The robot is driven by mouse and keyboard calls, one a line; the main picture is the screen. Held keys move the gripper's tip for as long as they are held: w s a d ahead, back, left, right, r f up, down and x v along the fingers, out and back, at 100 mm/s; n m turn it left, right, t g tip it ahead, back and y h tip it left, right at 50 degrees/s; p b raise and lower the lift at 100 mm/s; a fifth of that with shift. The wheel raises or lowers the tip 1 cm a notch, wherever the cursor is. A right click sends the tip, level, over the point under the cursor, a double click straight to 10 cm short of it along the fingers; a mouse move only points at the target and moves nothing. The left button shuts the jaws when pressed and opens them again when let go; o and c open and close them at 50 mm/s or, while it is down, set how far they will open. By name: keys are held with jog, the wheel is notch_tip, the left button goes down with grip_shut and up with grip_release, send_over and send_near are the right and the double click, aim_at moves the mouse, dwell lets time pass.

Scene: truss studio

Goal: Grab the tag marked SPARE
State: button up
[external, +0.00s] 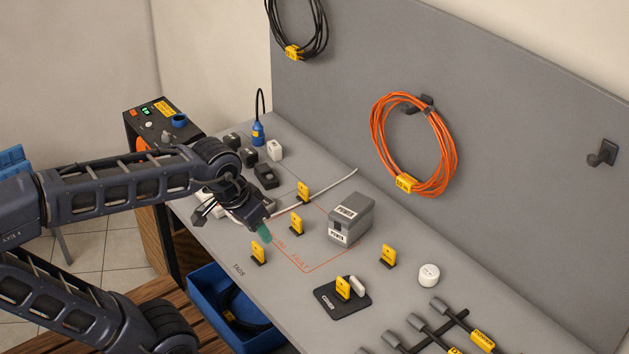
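Several small yellow tags stand upright in dark bases on the grey bench: a back tag (303,190), a middle tag (296,222), a front-left tag (258,252), a right tag (388,255), and a tag on a black pad (343,288). Their lettering is too small to read, so I cannot tell which is marked SPARE. My gripper (264,233) hangs above the bench with a teal fingertip pointing down, between the middle and front-left tags in the picture. Its other finger is hidden, and I see no tag held in it.
A white puck (429,274) and dark cable ends (418,322) lie at right. A blue bin (215,287) sits below the front edge. An orange cable coil (451,150) hangs on the panel.

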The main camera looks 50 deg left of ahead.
jog(key=w+n+g+h, duration=0.15)
jog(key=w+n, duration=0.35)
jog(key=w, duration=0.8)
jog(key=n+g+h, duration=0.3)
jog(key=n, duration=0.9)
send_over(389, 247)
jog(key=a, duration=0.3)
notch_tip(389, 247, down, 23)
jog(key=x, duration=1)
jog(key=shift+w+f, duration=0.1)
jog(key=shift+f, duration=0.3)
grip_shut()
